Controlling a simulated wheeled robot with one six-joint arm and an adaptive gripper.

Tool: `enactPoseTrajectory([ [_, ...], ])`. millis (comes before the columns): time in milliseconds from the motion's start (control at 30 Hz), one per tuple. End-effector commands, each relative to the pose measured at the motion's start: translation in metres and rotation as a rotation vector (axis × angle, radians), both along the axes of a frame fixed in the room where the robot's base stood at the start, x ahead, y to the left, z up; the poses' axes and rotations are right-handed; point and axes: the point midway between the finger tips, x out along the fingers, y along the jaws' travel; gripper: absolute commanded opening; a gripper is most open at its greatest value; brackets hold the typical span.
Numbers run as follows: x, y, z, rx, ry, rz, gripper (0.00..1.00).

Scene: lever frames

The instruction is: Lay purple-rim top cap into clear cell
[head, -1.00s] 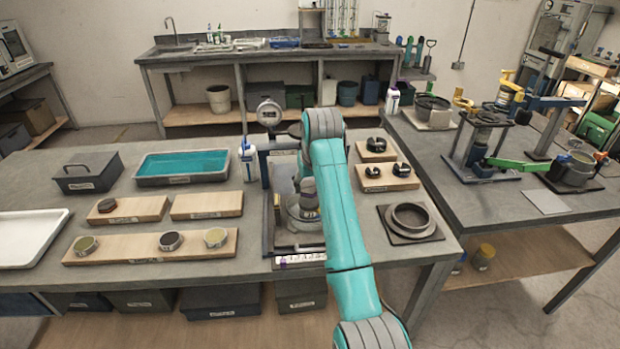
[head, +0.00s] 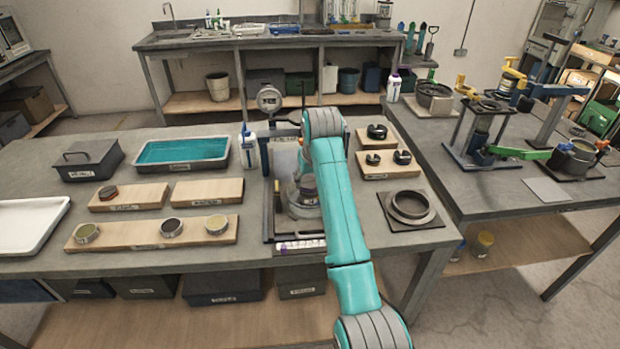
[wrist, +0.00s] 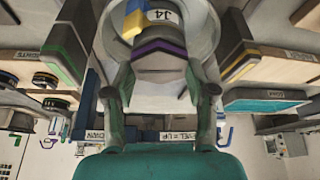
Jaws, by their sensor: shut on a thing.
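My gripper (wrist: 160,84) is shut on the purple-rim top cap (wrist: 160,48), a grey piece with a purple band and a "J4" mark, between its two fingers in the wrist view. In the head view the cap (head: 308,184) shows as a small grey and purple piece beside my teal arm, over the clear cell (head: 300,208). The clear cell's round wall (wrist: 208,30) curves around the cap in the wrist view. The cell stands on the frame's base in the head view, partly hidden by my arm. I cannot tell whether the cap touches the cell.
A dial gauge (head: 269,98) tops the frame behind the cell, with a white bottle (head: 248,150) to its left. Wooden boards with rings (head: 150,234) lie left, beside a teal-filled tray (head: 183,152). Black knobs on boards (head: 388,165) and a ring on a plate (head: 411,206) are right.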

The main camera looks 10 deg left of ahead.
Motion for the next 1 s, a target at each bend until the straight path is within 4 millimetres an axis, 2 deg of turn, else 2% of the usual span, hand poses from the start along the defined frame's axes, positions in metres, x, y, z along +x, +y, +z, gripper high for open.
enactPoseTrajectory([
  [833, -0.0003, -0.0001, -0.0022, 0.000, -0.001, 0.000, 0.00],
  [867, -0.0002, -0.0001, -0.0021, 0.000, -0.001, 0.000, 0.63],
  [933, -0.0003, -0.0001, -0.0022, 0.000, -0.001, 0.000, 0.81],
  [967, -0.0003, -0.0001, -0.0022, 0.000, -0.001, 0.000, 0.85],
  [1000, -0.0002, -0.0001, -0.0023, 0.000, -0.001, 0.000, 0.85],
])
